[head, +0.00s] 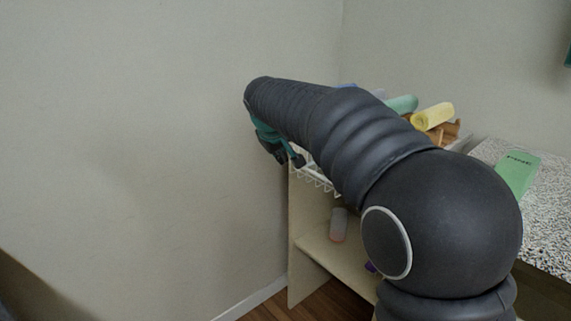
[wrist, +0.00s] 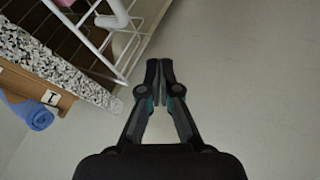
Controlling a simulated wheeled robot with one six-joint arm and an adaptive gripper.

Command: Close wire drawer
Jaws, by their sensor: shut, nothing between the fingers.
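The white wire drawer shows in the wrist view (wrist: 95,40) at the upper left, as white bars with a pink item partly inside. In the head view only a small strip of white wire (head: 320,181) shows beside my arm; the arm hides most of it. My gripper (wrist: 158,70) is shut and empty, its fingertips just right of the drawer's white frame in the wrist view. A gap seems to lie between them, but I cannot tell the depth. In the head view my gripper (head: 284,156) is beyond the arm, near the wall side of the shelf.
A pale shelf unit (head: 302,262) stands below, holding a rolled towel (head: 339,225). Green (head: 403,104) and yellow (head: 432,117) rolls lie behind my arm. A blue towel (wrist: 35,113) shows at left. The left wall is bare.

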